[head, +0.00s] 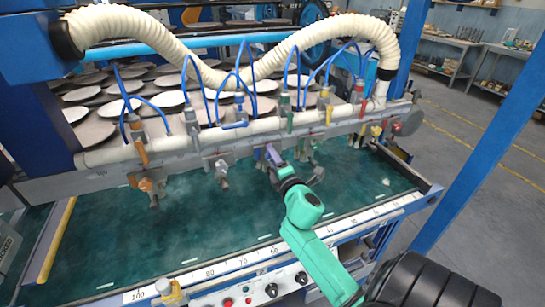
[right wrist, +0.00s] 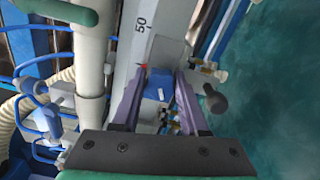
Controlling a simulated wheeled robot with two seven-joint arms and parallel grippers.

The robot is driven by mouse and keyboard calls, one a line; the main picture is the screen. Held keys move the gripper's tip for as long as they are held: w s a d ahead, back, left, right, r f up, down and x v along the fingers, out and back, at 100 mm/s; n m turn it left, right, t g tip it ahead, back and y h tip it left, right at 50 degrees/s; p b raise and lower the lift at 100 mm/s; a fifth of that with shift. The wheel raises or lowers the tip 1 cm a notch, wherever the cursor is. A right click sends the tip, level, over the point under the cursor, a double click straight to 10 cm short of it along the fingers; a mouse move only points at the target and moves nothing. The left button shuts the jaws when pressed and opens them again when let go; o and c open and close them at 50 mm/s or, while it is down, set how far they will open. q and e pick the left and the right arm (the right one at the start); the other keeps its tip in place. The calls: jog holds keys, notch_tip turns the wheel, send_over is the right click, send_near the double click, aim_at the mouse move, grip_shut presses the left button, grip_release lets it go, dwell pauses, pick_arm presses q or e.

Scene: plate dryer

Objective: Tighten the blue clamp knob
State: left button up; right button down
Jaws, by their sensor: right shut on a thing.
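The blue clamp knob (right wrist: 157,85) shows in the right wrist view, between the two purple fingers of my right gripper (right wrist: 161,76). The gripper is shut on it, with one finger on each side. In the head view my right gripper (head: 273,158) reaches up to the clamp row on the long grey rail (head: 170,150), near the middle of the machine. There the gripper and wrist largely hide the knob. How tight the knob is cannot be told. My left gripper is not in view.
Several other clamps line the rail, among them an orange one (head: 145,184). A cream ribbed hose (head: 330,27) and thin blue tubes run above the rail. The green bed (head: 120,240) lies below. In the wrist view, a dark round knob (right wrist: 216,102) is close to the right finger.

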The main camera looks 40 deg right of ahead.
jog(key=m, duration=0.5)
jog(key=shift+f+p, duration=0.1)
jog(key=shift+p, duration=0.2)
dwell(0.4)
jog(key=shift+c, duration=2.1)
grip_release()
jog(key=shift+s, duration=0.1)
jog(key=b+v, duration=0.4)
jog(key=v, duration=1)
jog(key=shift+s, duration=0.25)
